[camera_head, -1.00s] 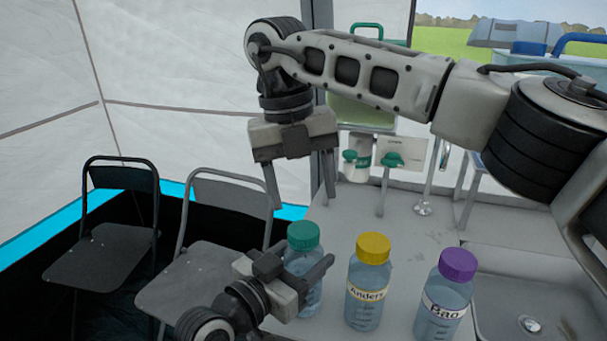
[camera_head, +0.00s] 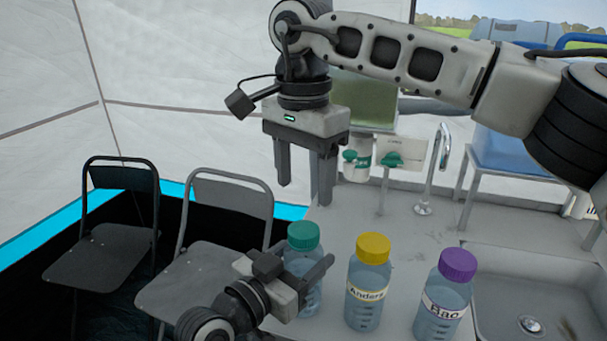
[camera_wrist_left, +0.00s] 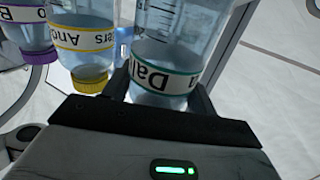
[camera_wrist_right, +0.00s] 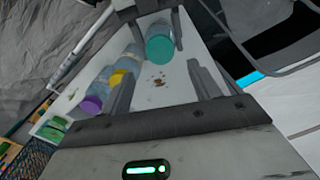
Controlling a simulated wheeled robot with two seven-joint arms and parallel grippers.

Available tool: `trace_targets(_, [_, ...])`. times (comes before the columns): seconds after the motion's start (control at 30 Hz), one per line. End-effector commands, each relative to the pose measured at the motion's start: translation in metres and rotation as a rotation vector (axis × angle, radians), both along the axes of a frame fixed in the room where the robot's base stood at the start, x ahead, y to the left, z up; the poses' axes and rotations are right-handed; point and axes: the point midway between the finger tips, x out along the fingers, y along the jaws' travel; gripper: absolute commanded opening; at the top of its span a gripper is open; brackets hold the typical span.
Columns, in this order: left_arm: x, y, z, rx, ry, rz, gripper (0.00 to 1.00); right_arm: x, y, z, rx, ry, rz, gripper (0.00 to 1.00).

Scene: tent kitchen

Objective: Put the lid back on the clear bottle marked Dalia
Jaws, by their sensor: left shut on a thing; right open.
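The clear bottle marked Dalia (camera_wrist_left: 168,60) is in my left gripper (camera_head: 303,262), which is shut around it. Its name shows on a teal-edged label in the left wrist view. A teal lid (camera_head: 303,236) sits on top of this upright bottle; whether it is tightened I cannot tell. The lid also shows from above in the right wrist view (camera_wrist_right: 160,46). My right gripper (camera_head: 305,193) is open and empty, pointing down, apart from and above the lid.
The Anders bottle with yellow lid (camera_head: 373,248) and the purple-lidded bottle (camera_head: 457,265) stand to the right. A sink (camera_head: 560,300) lies at the right. Two folding chairs (camera_head: 105,250) are at left.

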Motion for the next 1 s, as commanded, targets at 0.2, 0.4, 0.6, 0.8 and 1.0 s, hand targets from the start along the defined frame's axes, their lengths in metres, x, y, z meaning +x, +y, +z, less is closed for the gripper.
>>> trace_targets(0.2, [0.0,0.0,0.0,0.0,0.0,0.0,0.0,0.0,0.0,0.0,0.004,0.0,0.05,0.62])
trace_targets(0.4, [0.0,0.0,0.0,0.0,0.0,0.0,0.0,0.0,0.0,0.0,0.004,0.0,0.048,0.62])
trace_targets(0.6, [0.0,0.0,0.0,0.0,0.0,0.0,0.0,0.0,0.0,-0.015,0.001,0.003,0.047,0.62])
trace_targets(0.8, [0.0,0.0,0.0,0.0,0.0,0.0,0.0,-0.001,-0.001,-0.047,0.001,0.003,0.046,0.62])
trace_targets(1.0, [0.0,0.0,0.0,0.0,0.0,0.0,0.0,-0.001,0.0,-0.072,0.003,0.002,0.046,0.62])
